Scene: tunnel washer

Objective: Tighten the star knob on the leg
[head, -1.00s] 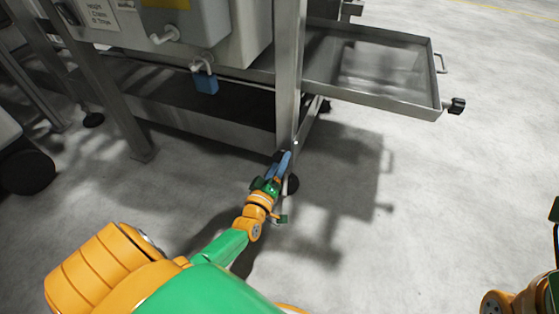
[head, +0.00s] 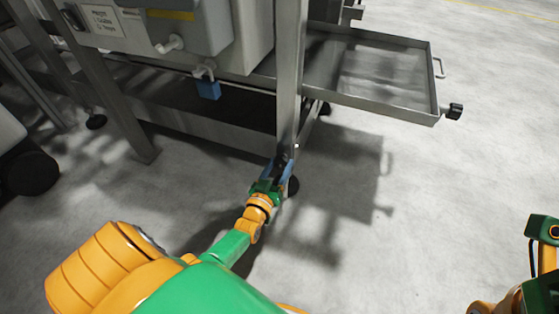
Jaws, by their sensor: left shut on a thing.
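The grey metal leg (head: 289,75) stands upright at the corner of the machine frame. A small black star knob (head: 283,158) shows low on the leg, mostly covered by the blue fingers of my left gripper (head: 279,166). The gripper reaches it from the lower left and is shut on it. The knob's lobes and stem are too small and hidden to make out. My right arm shows at the lower right edge; its fingertips are not in view.
A shallow metal tray (head: 433,82) juts out to the right, with another black knob (head: 454,111) at its corner. A blue padlock (head: 208,89) hangs from the housing on the left. The floor at right is clear.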

